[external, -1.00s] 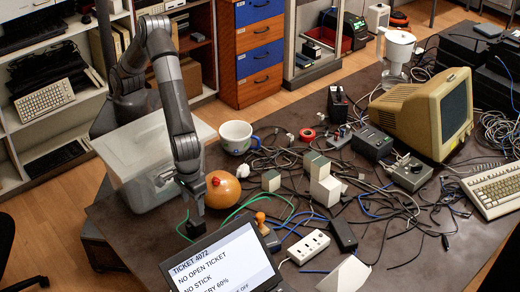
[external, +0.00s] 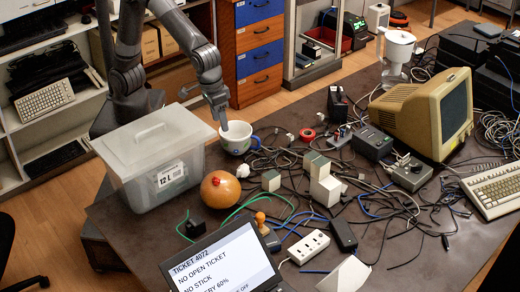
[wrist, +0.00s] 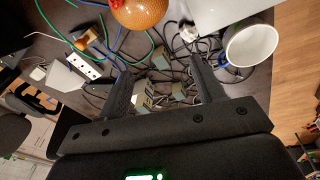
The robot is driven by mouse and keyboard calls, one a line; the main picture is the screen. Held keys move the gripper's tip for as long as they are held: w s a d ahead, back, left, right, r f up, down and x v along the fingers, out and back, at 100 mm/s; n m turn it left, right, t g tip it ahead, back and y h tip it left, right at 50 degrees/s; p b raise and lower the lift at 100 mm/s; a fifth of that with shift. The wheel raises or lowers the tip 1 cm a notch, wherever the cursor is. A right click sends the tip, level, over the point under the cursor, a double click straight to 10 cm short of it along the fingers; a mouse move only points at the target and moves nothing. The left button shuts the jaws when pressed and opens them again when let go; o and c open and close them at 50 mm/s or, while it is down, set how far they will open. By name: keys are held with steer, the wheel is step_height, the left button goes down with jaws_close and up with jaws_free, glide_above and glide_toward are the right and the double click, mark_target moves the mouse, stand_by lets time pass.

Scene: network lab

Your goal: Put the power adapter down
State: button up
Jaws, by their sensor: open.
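A small black block, which looks like the power adapter (external: 196,229), rests on the table just behind the laptop, beside the end of a green cable. I cannot pick it out in the wrist view. My gripper (external: 223,124) is raised well away from it, up and to the right in the external view, above or beside the white mug. In the wrist view my gripper (wrist: 160,78) has its two fingers wide apart with nothing held between them; tangled cables and small blocks show below the gap.
A lidded bin (external: 150,165) labelled 12 L stands at the table's left. The mug (external: 236,138), an orange ball-like object (external: 220,189), a laptop (external: 222,262), a power strip (external: 308,247) and tangled cables crowd the table. Bare table shows left of the adapter.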

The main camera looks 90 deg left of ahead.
steer(key=s+a+r+m+t, duration=0.15)
steer(key=a+r, duration=0.25)
steer(key=a, duration=0.6)
steer(key=s+a+r+m, duration=0.1)
steer(key=s+a+r, duration=0.2)
steer(key=a, duration=0.6)
steer(key=s+a+m+t, duration=0.2)
steer(key=s+a+m, duration=0.1)
steer(key=s+a, duration=0.9)
steer(key=shift+s+a+f, duration=0.2)
steer(key=shift+s+a, duration=0.1)
steer(key=shift+a, duration=0.9)
steer(key=shift+o, duration=0.2)
